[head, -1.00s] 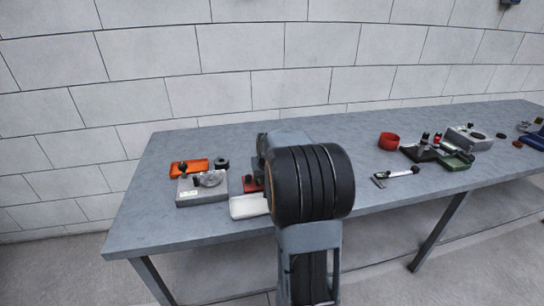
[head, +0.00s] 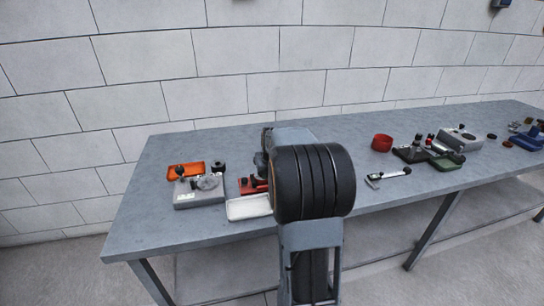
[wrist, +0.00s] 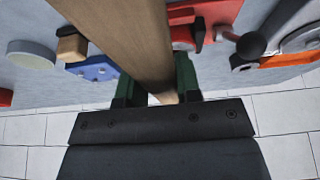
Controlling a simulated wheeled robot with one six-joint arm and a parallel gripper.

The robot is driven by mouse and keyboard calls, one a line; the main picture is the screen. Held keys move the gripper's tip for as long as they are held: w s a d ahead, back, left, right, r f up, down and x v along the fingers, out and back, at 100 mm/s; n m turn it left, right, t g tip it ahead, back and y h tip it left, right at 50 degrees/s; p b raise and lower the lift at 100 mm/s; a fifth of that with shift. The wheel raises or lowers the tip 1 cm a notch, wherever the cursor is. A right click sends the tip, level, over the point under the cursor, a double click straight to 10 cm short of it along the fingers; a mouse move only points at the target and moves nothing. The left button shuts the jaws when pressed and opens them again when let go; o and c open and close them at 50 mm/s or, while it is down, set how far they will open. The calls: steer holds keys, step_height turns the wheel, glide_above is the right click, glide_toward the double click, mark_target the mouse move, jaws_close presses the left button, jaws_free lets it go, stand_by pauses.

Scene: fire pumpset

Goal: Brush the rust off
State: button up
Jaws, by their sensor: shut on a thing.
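My gripper (wrist: 158,82) is shut on a brown wooden handle (wrist: 125,30), presumably the brush's, between its green fingers in the wrist view. The handle runs out of the top of that view, so its bristles are not seen. A red fixture (wrist: 212,20) with a dark lever lies beside the handle; it also shows as a red block (head: 253,185) left of my arm in the head view. In the head view my arm hides the gripper. I cannot make out rust, or whether the brush touches anything.
A red ring (head: 382,142), a slim tool (head: 388,176) and a green fixture (head: 447,161) stand right. The front left bench top is clear.

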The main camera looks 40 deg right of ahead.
steer(key=shift+d+r+p, duration=0.25)
steer(key=shift+r+p, duration=0.3)
steer(key=shift+r, duration=0.4)
steer(key=shift+r+p, duration=1.25)
steer(key=shift+r, duration=0.5)
